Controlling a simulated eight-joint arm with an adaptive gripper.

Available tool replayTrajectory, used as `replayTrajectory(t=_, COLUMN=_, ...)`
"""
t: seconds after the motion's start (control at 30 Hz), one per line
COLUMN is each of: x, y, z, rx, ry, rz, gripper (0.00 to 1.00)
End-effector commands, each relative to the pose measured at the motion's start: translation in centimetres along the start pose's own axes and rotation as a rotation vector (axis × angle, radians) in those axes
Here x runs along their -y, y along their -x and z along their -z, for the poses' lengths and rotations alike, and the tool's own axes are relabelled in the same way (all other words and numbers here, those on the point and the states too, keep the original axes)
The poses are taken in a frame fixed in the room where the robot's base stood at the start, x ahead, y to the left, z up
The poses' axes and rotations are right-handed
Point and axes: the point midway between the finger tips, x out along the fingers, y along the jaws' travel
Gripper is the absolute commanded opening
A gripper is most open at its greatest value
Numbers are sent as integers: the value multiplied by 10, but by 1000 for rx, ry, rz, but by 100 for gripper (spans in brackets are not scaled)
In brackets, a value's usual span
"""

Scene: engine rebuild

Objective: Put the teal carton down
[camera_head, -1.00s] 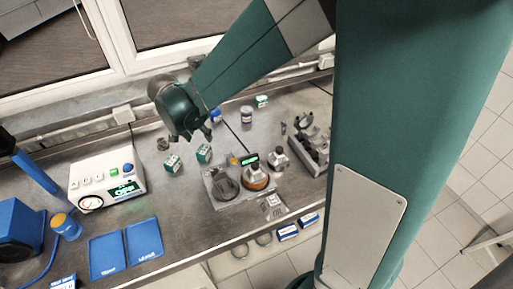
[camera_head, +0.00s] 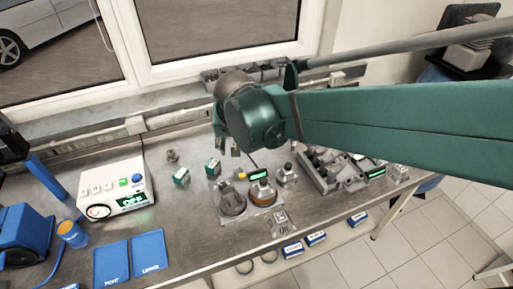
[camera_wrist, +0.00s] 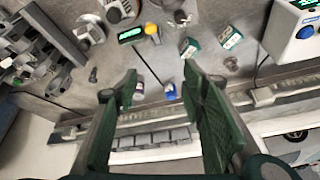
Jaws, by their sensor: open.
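Two small teal-and-white cartons stand on the metal bench: a left carton (camera_head: 181,176) and a right carton (camera_head: 213,168). The same pair shows in the wrist view, one carton (camera_wrist: 189,47) next to another (camera_wrist: 230,37). Neither is in my gripper, and I cannot tell which one the task names. My gripper (camera_head: 236,150) hangs above the bench, behind and to the right of the cartons. In the wrist view my gripper (camera_wrist: 162,80) has its two green fingers wide apart, with nothing held between them.
A blue-capped bottle (camera_wrist: 170,91) and a small jar (camera_wrist: 138,90) show beyond my fingers. A fixture plate with round parts (camera_head: 232,203) is in front. A white gauge box (camera_head: 117,192) and blue mats (camera_head: 149,250) are left; a grey engine block (camera_head: 332,173) is right.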

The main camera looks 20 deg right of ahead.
Motion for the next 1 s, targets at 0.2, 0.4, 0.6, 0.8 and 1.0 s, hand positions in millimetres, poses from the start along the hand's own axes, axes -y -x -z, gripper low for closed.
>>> replayTrajectory(t=0.2, x=-21, y=23, z=-16, rx=-25, ry=61, rz=32, gripper=41)
replayTrajectory(t=0.4, x=-38, y=40, z=-32, rx=-52, ry=119, rz=59, gripper=41)
replayTrajectory(t=0.6, x=-54, y=55, z=-49, rx=-83, ry=177, rz=81, gripper=41)
replayTrajectory(t=0.8, x=-69, y=67, z=-67, rx=-118, ry=233, rz=99, gripper=41)
replayTrajectory(t=1.0, x=-80, y=75, z=-83, rx=-152, ry=284, rz=112, gripper=41)
